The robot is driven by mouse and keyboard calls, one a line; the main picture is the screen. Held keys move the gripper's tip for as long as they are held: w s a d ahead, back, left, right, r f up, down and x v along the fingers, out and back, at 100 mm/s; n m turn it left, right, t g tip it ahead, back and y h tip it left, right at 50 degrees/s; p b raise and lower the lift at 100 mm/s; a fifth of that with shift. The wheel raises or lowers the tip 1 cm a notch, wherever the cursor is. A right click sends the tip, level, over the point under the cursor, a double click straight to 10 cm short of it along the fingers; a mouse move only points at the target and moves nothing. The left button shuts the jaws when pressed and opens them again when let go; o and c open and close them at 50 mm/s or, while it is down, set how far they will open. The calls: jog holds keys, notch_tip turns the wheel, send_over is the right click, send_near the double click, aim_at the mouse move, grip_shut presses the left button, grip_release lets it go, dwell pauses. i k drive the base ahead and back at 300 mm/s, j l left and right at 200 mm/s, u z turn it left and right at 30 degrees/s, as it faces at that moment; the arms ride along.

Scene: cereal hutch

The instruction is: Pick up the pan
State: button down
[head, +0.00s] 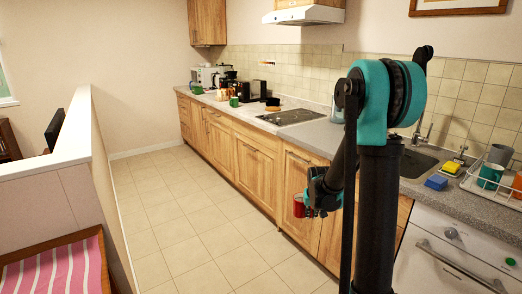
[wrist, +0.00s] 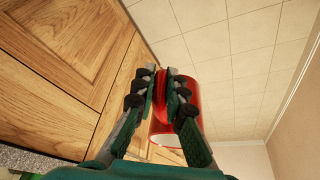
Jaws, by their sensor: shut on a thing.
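My gripper (wrist: 162,74) is shut on a red mug-like vessel (wrist: 212,92). In the wrist view its fingers pinch a red part at the vessel's side, perhaps the handle, and its open rim faces the bottom of the picture. In the head view the red vessel (head: 299,206) hangs in the air in front of the lower cabinets, clear of the counter. A small dark, low item (head: 272,104) sits by the far end of the cooktop; it may be a pan, but it is too small to tell.
A counter (head: 325,128) with wooden cabinets (head: 255,165) runs along the right, with a cooktop (head: 290,117) and sink (head: 415,163). A blue sponge (head: 436,182) and a dish rack (head: 490,190) are at the right. A low wall (head: 75,150) stands left. The tiled floor (head: 190,215) between is clear.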

aim_at(272, 102)
jog(key=i+j, duration=0.3)
jog(key=i, duration=0.25)
jog(key=i+j, duration=0.3)
jog(key=i, duration=0.2)
jog(key=i+j, duration=0.3)
jog(key=i, duration=0.25)
